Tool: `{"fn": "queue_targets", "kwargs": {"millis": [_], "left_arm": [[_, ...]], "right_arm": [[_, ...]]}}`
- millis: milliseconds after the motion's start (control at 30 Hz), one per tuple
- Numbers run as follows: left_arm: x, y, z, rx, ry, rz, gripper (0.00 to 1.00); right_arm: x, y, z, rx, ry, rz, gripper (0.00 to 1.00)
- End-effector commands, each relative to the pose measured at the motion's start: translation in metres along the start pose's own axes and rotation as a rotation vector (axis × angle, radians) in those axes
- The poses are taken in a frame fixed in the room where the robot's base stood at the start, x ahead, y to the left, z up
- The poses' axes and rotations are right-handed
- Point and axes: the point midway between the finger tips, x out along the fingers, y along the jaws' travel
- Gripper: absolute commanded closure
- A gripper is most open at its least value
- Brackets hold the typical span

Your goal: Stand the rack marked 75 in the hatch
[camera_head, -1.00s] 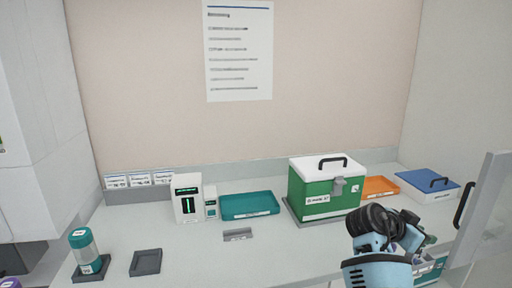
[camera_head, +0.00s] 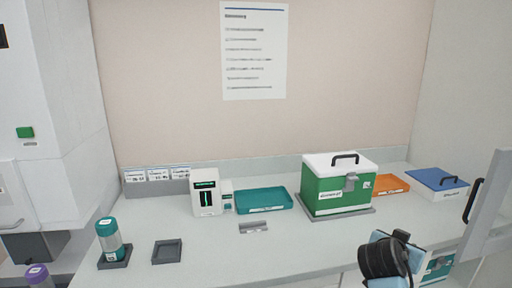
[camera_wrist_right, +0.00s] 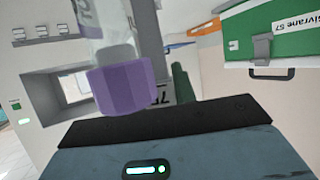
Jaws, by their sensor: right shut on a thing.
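In the right wrist view a grey upright piece (camera_wrist_right: 148,30) shows behind a clear tube with a purple cap (camera_wrist_right: 120,82). A partly hidden label (camera_wrist_right: 158,96) on it seems to read 75. My right gripper (camera_wrist_right: 172,98) is shut on this rack; its dark palm edge spans the lower part of that view, and its fingertips are mostly hidden. In the head view my right arm shows at lower right, but its fingers do not. A grey recessed hatch opening (camera_head: 40,246) is in the white wall unit at left; a recess (camera_wrist_right: 68,88) also shows in the wrist view. My left gripper is not in view.
A purple-capped tube (camera_head: 37,274) is at lower left. A green box (camera_head: 338,188), teal tray (camera_head: 264,201) and orange tray (camera_head: 392,184) stand behind. The front middle bench is clear.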

Motion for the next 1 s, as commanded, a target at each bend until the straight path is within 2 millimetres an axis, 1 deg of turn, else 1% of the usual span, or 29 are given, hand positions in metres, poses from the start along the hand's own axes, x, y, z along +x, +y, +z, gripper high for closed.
{"fn": "queue_targets", "kwargs": {"millis": [33, 167, 300, 400, 500, 600, 700, 1000], "left_arm": [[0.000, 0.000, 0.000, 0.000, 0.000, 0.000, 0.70], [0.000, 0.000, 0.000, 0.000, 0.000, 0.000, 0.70], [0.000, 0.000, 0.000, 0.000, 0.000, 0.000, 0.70], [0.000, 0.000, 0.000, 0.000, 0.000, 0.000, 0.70], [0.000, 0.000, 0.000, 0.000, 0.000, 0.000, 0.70], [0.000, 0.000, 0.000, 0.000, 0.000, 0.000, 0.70], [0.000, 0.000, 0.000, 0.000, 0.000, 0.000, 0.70], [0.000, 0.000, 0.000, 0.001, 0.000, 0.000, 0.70]], "right_arm": [[-0.010, -0.006, 0.008, -0.037, 0.004, -0.073, 1.00], [-0.043, -0.028, 0.029, -0.138, 0.012, -0.289, 1.00], [-0.087, -0.048, 0.052, -0.229, 0.022, -0.511, 1.00], [-0.114, -0.056, 0.065, -0.274, 0.028, -0.634, 1.00], [-0.135, -0.060, 0.074, -0.303, 0.032, -0.722, 1.00], [-0.150, -0.063, 0.080, -0.320, 0.035, -0.781, 1.00], [-0.157, -0.064, 0.083, -0.327, 0.036, -0.810, 1.00], [-0.159, -0.064, 0.083, -0.331, 0.038, -0.817, 1.00]]}}
